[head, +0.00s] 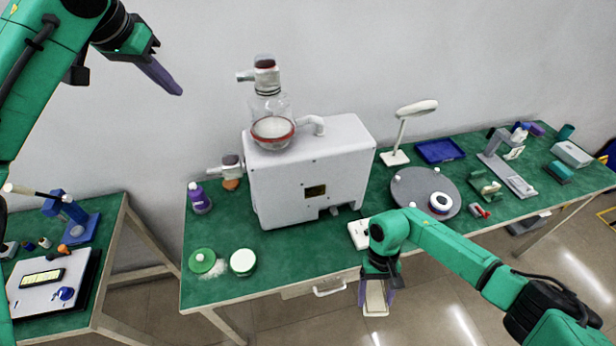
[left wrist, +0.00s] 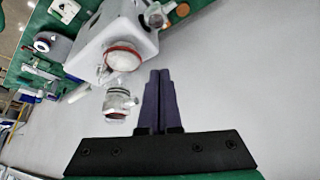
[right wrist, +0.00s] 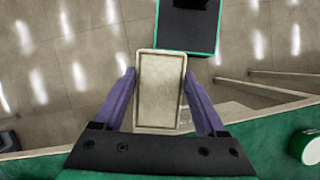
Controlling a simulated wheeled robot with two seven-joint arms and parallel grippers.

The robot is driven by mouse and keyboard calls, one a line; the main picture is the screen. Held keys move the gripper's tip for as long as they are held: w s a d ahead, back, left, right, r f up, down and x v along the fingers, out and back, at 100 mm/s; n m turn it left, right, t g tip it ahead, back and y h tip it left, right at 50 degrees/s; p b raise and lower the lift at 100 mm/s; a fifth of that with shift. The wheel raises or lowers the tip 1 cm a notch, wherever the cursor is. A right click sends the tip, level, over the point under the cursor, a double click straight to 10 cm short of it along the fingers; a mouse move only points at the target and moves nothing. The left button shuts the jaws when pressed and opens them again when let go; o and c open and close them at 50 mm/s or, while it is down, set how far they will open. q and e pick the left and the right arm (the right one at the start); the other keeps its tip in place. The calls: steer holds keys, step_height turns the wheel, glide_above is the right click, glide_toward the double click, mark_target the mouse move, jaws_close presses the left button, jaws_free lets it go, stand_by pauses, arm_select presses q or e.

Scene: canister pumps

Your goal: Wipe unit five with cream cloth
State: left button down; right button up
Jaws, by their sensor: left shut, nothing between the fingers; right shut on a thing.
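A large white pump unit (head: 315,180) with a dark label on its front stands on the green table. A clear glass canister (head: 270,112) with a red ring sits on top; both also show in the left wrist view. I cannot read a number on the unit. My right gripper (head: 378,288) is shut on a cream rectangular thing, seemingly the folded cream cloth (right wrist: 160,92), in front of the table's front edge and away from the unit. My left gripper (head: 178,90) is shut and empty, high at the upper left, apart from the unit.
A purple bottle (head: 199,200), green lid (head: 202,261) with white powder, and white-topped jar (head: 243,262) stand left. A grey disc (head: 425,190), lamp (head: 400,135) and blue tray (head: 440,150) stand right. A smaller table (head: 105,250) is at far left, with a gap between.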

arm_select(q)
steer(key=shift+f+b, duration=0.65)
steer(key=shift+f, duration=0.6)
arm_select(e)
steer(key=shift+f, duration=0.7)
